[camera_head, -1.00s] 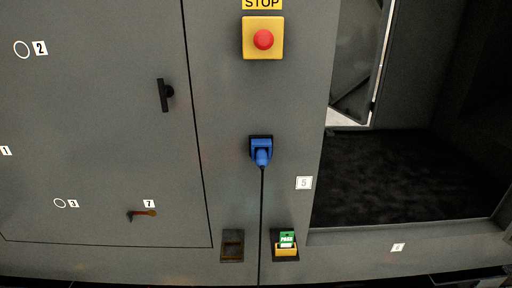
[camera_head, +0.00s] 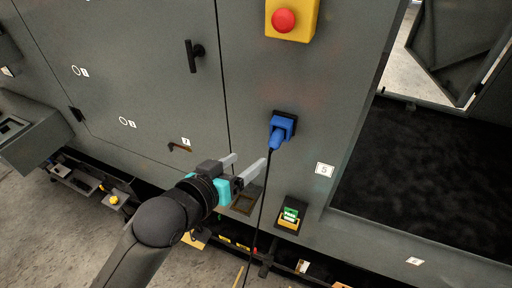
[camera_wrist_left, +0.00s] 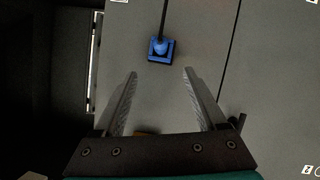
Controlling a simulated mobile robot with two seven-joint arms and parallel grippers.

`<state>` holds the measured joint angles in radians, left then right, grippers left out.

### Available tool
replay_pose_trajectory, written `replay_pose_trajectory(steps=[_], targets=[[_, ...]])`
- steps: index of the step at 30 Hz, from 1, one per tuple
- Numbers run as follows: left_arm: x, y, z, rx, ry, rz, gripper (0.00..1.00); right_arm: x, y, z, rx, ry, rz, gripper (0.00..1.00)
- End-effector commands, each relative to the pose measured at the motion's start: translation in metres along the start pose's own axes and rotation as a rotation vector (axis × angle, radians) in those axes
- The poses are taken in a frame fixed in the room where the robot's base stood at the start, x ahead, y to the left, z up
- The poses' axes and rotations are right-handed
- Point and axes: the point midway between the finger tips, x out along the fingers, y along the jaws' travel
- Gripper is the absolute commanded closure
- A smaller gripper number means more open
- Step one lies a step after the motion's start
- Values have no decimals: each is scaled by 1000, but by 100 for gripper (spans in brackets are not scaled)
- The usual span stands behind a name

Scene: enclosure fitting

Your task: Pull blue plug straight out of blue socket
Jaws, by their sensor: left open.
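The blue plug (camera_head: 277,138) sits in the blue socket (camera_head: 285,121) on the grey cabinet front, with a black cable hanging down from it. My left gripper (camera_head: 250,164) is open and empty, below and to the left of the plug, apart from it. In the left wrist view the plug (camera_wrist_left: 159,47) and socket (camera_wrist_left: 168,57) show beyond the open fingers (camera_wrist_left: 158,75), roughly centred between them, with the cable running to the top edge. My right gripper is not in view.
A yellow box with a red stop button (camera_head: 283,20) is above the socket. A black door handle (camera_head: 193,56) is to the left. A dark open compartment (camera_head: 430,170) lies to the right.

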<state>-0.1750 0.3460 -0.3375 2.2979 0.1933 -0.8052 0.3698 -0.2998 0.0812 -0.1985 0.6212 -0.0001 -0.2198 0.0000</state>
Motion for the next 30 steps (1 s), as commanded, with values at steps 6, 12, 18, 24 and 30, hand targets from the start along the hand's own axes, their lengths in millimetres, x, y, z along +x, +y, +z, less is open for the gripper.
replay_pose_trajectory(steps=[6, 12, 18, 24, 30], targets=[[21, 0, 0, -2, 1, 0, 26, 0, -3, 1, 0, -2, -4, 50], [52, 0, 0, -2, 1, 1, 26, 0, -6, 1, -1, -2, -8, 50], [82, 0, 0, -1, 0, 0, 26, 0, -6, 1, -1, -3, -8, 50], [110, 0, 0, -1, 1, 0, 26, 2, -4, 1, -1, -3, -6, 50], [134, 0, 0, -1, 1, 0, 26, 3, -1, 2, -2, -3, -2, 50]])
